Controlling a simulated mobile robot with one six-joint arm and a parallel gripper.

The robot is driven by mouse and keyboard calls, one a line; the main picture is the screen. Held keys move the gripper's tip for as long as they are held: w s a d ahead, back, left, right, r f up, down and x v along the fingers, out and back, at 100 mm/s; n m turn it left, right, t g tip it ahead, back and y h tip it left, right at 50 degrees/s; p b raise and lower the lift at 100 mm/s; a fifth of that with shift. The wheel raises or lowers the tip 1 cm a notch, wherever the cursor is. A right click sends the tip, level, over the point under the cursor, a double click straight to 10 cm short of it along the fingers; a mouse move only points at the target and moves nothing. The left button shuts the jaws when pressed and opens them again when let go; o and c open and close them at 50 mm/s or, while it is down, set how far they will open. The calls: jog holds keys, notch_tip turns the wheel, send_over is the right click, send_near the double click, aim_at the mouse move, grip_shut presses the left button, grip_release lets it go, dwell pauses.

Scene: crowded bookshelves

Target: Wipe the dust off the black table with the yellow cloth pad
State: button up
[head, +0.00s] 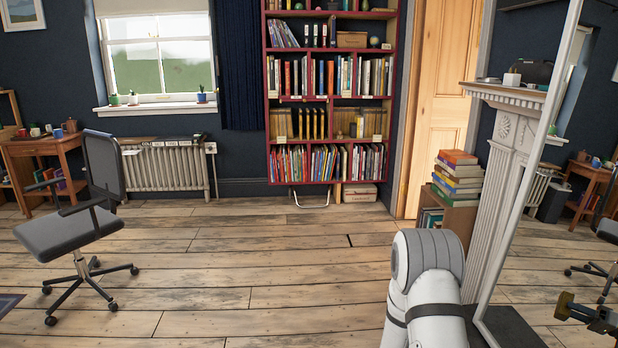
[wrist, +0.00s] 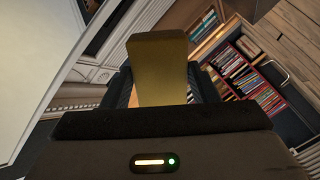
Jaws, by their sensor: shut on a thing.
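The yellow cloth pad (wrist: 157,68) stands out from between the dark fingers of my gripper (wrist: 160,92) in the wrist view. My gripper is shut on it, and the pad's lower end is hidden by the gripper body. In the head view, my white arm is at the lower right and hides its own far end. A dark shape with a yellowish tip shows at the lower right edge; I cannot tell if it is my gripper's reflection. I cannot make out the black table or any dust in either view.
A bookcase (head: 329,100) stands against the back wall, and an office chair (head: 70,235) is at the left. A tall mirror (head: 560,250) and a white fireplace (head: 497,180) are at the right. A book stack (head: 457,173) sits beside the fireplace. The middle wooden floor (head: 270,265) is clear.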

jog(key=s+a+f+n+t+y, duration=0.15)
jog(key=a+n+t+y, duration=0.25)
jog(key=a+n+y, duration=0.95)
jog(key=a+r+m+h+p, duration=0.1)
jog(key=r+m+p, duration=0.1)
jog(key=r+p, duration=0.9)
jog(key=a+r+m+h+p, duration=0.1)
jog(key=a+r+m+p, duration=0.1)
jog(key=r+p, duration=1)
jog(key=shift+a+m, duration=0.25)
jog(key=shift+m, duration=0.4)
jog(key=shift+s, duration=0.1)
